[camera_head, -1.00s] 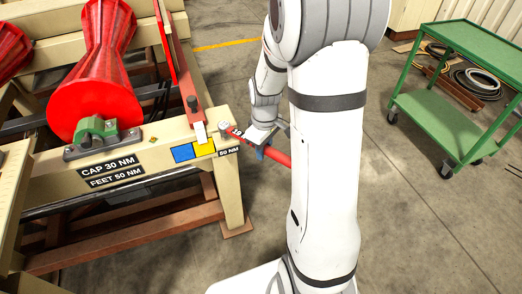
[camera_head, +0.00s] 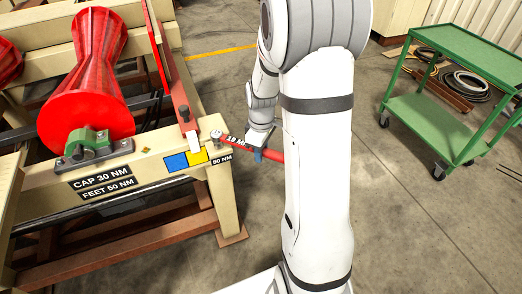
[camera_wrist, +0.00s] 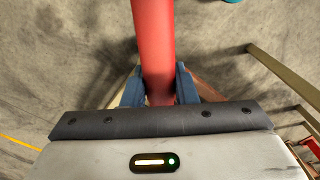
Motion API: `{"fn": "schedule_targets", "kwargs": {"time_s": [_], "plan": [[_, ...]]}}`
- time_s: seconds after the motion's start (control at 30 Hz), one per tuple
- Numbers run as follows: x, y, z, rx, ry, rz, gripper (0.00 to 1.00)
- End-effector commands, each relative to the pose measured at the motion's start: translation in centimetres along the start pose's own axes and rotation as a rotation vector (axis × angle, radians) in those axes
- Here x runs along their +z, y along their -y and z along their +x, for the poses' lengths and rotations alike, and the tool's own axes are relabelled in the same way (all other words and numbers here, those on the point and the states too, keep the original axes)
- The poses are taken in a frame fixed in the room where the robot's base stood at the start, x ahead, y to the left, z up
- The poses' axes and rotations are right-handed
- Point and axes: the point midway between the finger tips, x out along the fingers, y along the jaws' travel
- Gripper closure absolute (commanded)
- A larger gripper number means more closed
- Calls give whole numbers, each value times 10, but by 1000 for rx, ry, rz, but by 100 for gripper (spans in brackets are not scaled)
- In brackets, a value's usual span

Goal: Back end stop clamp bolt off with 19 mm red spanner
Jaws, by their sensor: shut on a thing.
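The red spanner (camera_head: 237,141) carries a "19 M..." marking; the rest of the mark is covered. My gripper (camera_head: 259,153) is shut on its handle, right of the frame's end. The spanner's grey head is at the end stop clamp bolt (camera_head: 216,136), on top of the beam beside the 50 NM label. I cannot tell whether the jaw is seated on the bolt. The red end stop (camera_head: 172,75) stands upright on the beam left of the bolt. In the wrist view the red handle (camera_wrist: 154,45) runs between my blue fingertips.
The cream frame (camera_head: 140,178) carries a red roller (camera_head: 88,105) with a green bearing cap (camera_head: 88,142). Blue and yellow patches mark the beam near the stop. A green trolley (camera_head: 440,120) stands at the right. The floor between is clear.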

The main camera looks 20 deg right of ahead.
Motion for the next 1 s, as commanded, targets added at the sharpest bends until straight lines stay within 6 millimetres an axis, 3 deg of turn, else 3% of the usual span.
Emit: {"fn": "schedule_targets", "kwargs": {"time_s": [0.53, 1.0], "plan": [[-1, 10, -2, 1, -1, 64, 100], [-1, 10, -22, 1, -1, 64, 100]]}}
